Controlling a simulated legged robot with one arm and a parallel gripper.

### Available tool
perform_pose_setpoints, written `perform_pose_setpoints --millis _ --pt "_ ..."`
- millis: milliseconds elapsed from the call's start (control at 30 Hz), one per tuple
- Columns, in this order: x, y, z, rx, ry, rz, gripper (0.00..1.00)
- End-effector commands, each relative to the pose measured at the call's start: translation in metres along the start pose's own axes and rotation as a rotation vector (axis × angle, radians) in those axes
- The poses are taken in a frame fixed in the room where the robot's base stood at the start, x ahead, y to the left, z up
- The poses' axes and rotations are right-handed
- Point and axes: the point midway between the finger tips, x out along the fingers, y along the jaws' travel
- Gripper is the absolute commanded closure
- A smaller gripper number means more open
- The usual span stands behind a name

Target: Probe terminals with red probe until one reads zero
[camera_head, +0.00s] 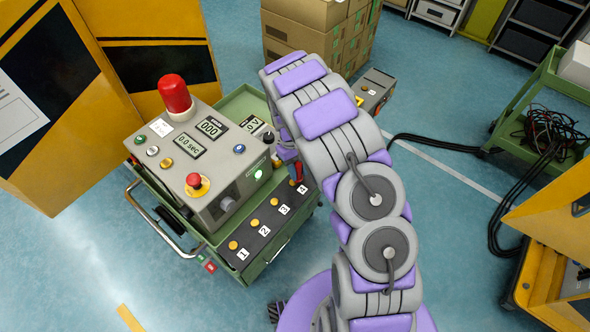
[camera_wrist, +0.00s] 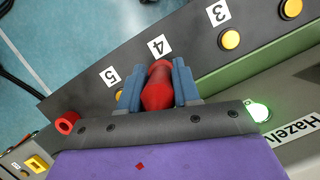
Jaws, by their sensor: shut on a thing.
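My gripper (camera_wrist: 158,88) is shut on the red probe (camera_wrist: 157,92), between its blue fingers. In the wrist view the probe is over the spot beside label 4 (camera_wrist: 159,46), covering that terminal; contact cannot be told. The head view shows the red probe (camera_head: 299,172) at the strip's far end, near label 4 (camera_head: 304,188). The terminal strip (camera_head: 263,231) has yellow round terminals. Terminal 3 (camera_wrist: 229,39) is clear; terminal 5 (camera_wrist: 119,95) is partly hidden. A small meter display (camera_head: 252,124) seems to show a 0 and a V.
The strip is on a green cart (camera_head: 240,105) with a control box (camera_head: 215,165), whose displays show 000 and 0.0 sec. A green light (camera_head: 258,174) glows on its side. A red beacon (camera_head: 174,93) stands on top. Yellow panels stand left; black cables cross the floor right.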

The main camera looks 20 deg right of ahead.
Motion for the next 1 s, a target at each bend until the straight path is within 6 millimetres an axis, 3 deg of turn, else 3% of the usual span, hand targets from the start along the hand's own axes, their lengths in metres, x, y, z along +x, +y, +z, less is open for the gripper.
perform_pose_setpoints --millis 267,1000 --pt "-0.003 -0.005 -0.001 0.002 -0.002 0.006 1.00" --pt "-0.048 -0.004 0.015 0.001 -0.001 0.005 1.00"
